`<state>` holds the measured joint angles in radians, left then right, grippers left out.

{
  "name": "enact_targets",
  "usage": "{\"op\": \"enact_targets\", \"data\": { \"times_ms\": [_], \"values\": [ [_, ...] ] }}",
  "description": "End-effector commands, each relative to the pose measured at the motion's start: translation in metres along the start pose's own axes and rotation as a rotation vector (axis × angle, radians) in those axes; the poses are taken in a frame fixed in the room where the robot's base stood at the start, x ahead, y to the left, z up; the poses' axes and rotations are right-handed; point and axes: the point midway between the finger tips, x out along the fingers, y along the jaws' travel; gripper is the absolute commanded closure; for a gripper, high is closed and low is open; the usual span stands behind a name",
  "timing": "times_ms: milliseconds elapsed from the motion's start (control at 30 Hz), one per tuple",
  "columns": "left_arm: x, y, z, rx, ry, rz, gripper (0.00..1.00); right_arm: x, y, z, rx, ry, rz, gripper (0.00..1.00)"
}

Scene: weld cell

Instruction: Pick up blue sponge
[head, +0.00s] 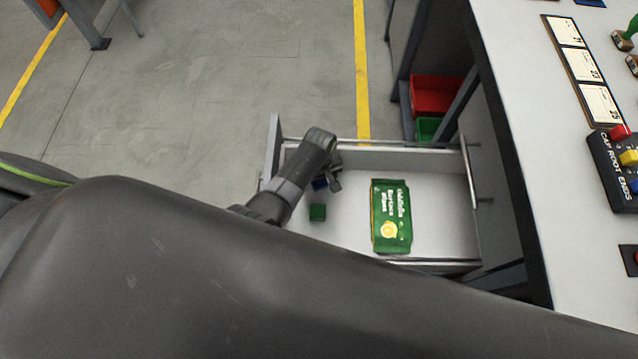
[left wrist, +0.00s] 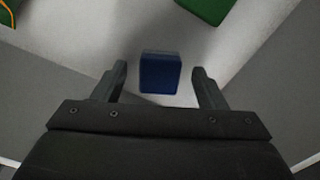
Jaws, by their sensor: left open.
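The blue sponge (left wrist: 160,72) is a small dark blue block in the left wrist view. It lies on the white floor of an open drawer (head: 345,230). In the head view only a bit of the blue sponge (head: 320,184) shows beside my gripper. My left gripper (head: 334,180) reaches down into the drawer. In the left wrist view its two fingers (left wrist: 158,88) are apart, one on each side of the sponge, with gaps between. It holds nothing. My right gripper is not in view.
A green block (head: 317,212) lies near the sponge. A green wipes pack (head: 391,216) lies in the drawer's middle. The drawer walls stand close around my gripper. A red bin (head: 436,95) and a green bin (head: 427,129) sit behind, beside the white workbench (head: 530,110).

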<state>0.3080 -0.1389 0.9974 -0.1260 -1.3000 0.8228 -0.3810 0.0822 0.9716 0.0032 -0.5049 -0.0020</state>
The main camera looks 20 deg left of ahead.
Motion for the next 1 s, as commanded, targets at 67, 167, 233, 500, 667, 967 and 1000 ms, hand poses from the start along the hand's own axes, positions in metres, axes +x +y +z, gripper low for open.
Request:
{"op": "enact_targets", "data": {
  "times_ms": [67, 167, 233, 500, 667, 967, 1000],
  "values": [
    [0.0038, 0.0000, -0.0003, 0.000, 0.000, 0.000, 0.35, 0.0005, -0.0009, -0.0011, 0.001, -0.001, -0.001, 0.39],
    [0.0038, 0.0001, -0.0003, 0.000, 0.000, 0.000, 0.35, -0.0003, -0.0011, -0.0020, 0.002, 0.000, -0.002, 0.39],
    [0.0035, 0.0001, -0.0003, 0.000, 0.000, 0.000, 0.35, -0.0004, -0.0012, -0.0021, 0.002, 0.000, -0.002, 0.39],
    [0.0033, 0.0000, -0.0003, 0.000, 0.000, 0.000, 0.62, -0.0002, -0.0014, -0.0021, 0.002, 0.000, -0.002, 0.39],
    [0.0033, 0.0000, -0.0002, 0.000, 0.000, 0.000, 0.82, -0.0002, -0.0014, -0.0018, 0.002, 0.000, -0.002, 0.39],
    [-0.0019, 0.0003, -0.0004, 0.000, 0.001, 0.001, 0.86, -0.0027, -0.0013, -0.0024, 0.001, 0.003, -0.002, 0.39],
    [-0.0056, 0.0005, -0.0005, 0.000, 0.001, 0.002, 0.86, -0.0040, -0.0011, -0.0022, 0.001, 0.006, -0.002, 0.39]
  ]
}}
